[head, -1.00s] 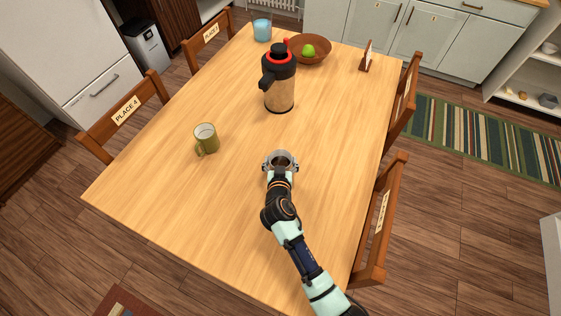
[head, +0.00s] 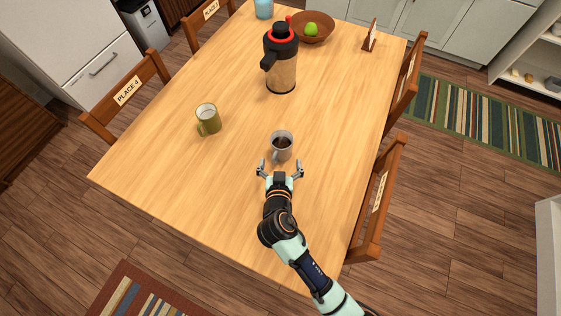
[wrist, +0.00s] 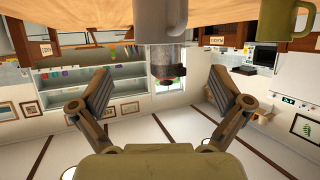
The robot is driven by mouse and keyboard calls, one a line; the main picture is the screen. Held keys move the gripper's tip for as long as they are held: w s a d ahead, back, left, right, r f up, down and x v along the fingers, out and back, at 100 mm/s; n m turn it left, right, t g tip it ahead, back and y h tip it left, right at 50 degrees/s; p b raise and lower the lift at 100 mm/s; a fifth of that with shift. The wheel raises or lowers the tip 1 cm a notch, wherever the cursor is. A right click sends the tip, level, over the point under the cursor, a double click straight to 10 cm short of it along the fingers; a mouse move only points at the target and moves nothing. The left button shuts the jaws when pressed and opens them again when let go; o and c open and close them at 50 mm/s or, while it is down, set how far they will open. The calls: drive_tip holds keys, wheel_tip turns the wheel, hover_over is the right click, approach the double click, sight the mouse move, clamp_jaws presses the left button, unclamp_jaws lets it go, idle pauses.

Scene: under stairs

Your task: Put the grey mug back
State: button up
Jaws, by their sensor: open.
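The grey mug (head: 282,146) stands upright on the wooden table (head: 235,165), with dark liquid inside and its handle toward the near left. My gripper (head: 280,166) is open and empty, just on the near side of the mug and apart from it. In the wrist view, which looks upside down, the grey mug (wrist: 160,20) is at the top, beyond and between the open fingers of my gripper (wrist: 164,88). An olive mug (head: 208,120) with pale contents stands to the left on the table. It also shows in the wrist view (wrist: 290,18).
A black and cork jug (head: 281,75) stands behind the grey mug. A brown bowl (head: 325,32) with a green fruit, a blue glass (head: 263,9) and a small stand (head: 371,36) are at the far end. Chairs with place labels line the sides. The near table is clear.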

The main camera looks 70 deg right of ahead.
drive_tip(key=shift+s+a+r, duration=0.25)
drive_tip(key=shift+a, duration=0.2)
drive_tip(key=w+a+r+n+t+y, duration=0.3)
drive_tip(key=w+a+r, duration=0.25)
drive_tip(key=a, duration=0.35)
drive_tip(key=w+a+r+n+t+y, duration=0.3)
drive_tip(key=w+a+r+n+y, duration=0.15)
drive_tip(key=a+r, duration=0.35)
drive_tip(key=a+r+n+t+y, duration=0.1)
drive_tip(key=a+r+n+y, duration=0.1)
drive_tip(key=a, duration=0.5)
drive_tip(key=a+r+n+t+y, duration=0.1)
drive_tip(key=a+r+n+y, duration=0.2)
drive_tip(key=a, duration=0.5)
drive_tip(key=shift+a+r+n, duration=0.25)
drive_tip(key=shift+r+n, duration=0.2)
drive_tip(key=shift+n, duration=0.3)
drive_tip(key=shift+w, duration=0.1)
